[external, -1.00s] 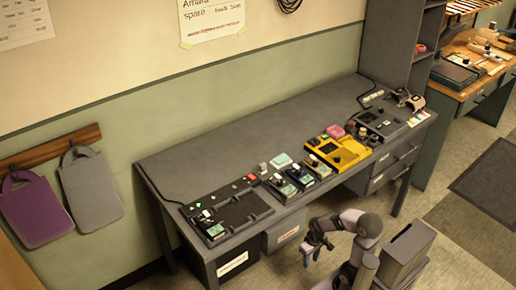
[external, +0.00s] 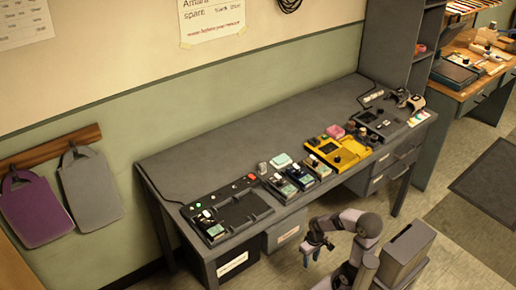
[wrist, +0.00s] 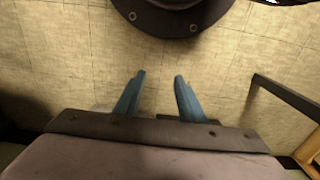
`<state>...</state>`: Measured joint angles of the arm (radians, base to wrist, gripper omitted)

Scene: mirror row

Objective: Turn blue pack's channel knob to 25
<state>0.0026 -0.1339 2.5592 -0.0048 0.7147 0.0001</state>
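A row of small packs with dark knobs stands near the front edge of the desk in the external view.
A dark tray unit with a green light (external: 235,212) lies at the desk's left end. A yellow unit (external: 338,153) stands right of the packs, and a dark device (external: 381,122) is farther right. The back of the desktop (external: 260,130) is clear.

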